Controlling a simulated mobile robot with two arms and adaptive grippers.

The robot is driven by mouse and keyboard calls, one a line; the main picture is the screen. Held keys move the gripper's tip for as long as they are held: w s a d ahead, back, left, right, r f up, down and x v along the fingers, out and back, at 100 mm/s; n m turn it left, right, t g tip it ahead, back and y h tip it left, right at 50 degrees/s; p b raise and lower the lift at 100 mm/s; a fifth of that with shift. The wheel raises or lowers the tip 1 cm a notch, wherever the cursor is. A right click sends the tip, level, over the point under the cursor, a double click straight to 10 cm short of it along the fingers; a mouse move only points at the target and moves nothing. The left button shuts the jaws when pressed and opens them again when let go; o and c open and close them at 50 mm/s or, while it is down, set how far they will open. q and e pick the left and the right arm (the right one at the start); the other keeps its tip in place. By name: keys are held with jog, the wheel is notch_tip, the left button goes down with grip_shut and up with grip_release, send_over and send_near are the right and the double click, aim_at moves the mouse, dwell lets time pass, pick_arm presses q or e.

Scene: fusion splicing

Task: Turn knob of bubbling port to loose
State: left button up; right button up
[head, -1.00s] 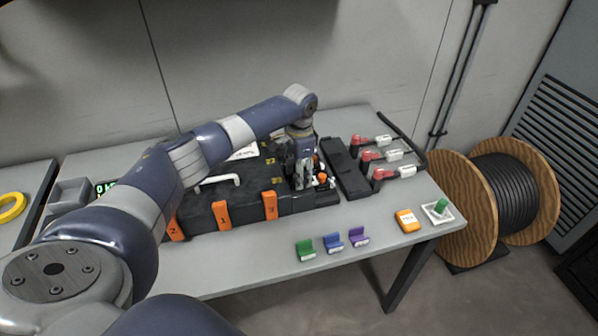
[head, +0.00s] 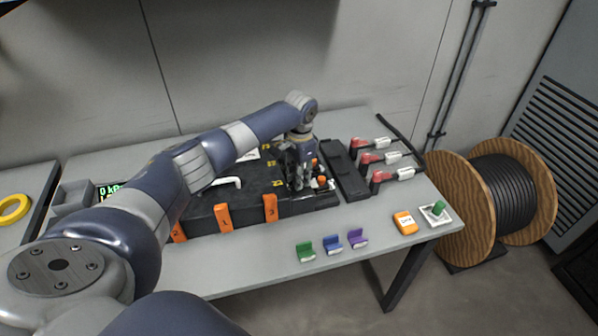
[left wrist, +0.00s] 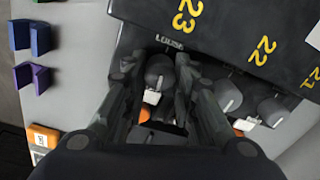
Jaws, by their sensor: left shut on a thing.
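The black case (head: 245,198) lies on the table, with the bubbling port at its right end under my left gripper (head: 299,184). In the left wrist view a dark round knob (left wrist: 159,71) with a white pointer mark sits between the two fingers of my left gripper (left wrist: 157,75). The fingers are shut on this knob. A partly visible label reading LOOSE (left wrist: 169,42) is printed just beyond it. In the head view my gripper hides most of the port. My right gripper is not in view.
Similar dark knobs (left wrist: 228,96) sit beside the held one. A long black bar (head: 345,168) and red-and-white handles (head: 372,157) lie to the right. Green, blue and purple clips (head: 332,243) and an orange box (head: 405,223) stand along the front. The front left tabletop is clear.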

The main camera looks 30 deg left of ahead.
pick_arm(q)
jog(key=n+p, duration=0.2)
jog(key=shift+r+n+p, duration=0.1)
jog(key=shift+n+p, duration=0.25)
jog(key=shift+n, duration=0.05)
jog(key=shift+n+p, duration=0.6)
jog(key=shift+n, duration=0.2)
jog(key=o, duration=1.1)
jog(key=shift+c, duration=0.2)
jog(key=shift+a, duration=0.1)
jog(key=shift+d+r, duration=0.2)
jog(key=shift+r, duration=3.7)
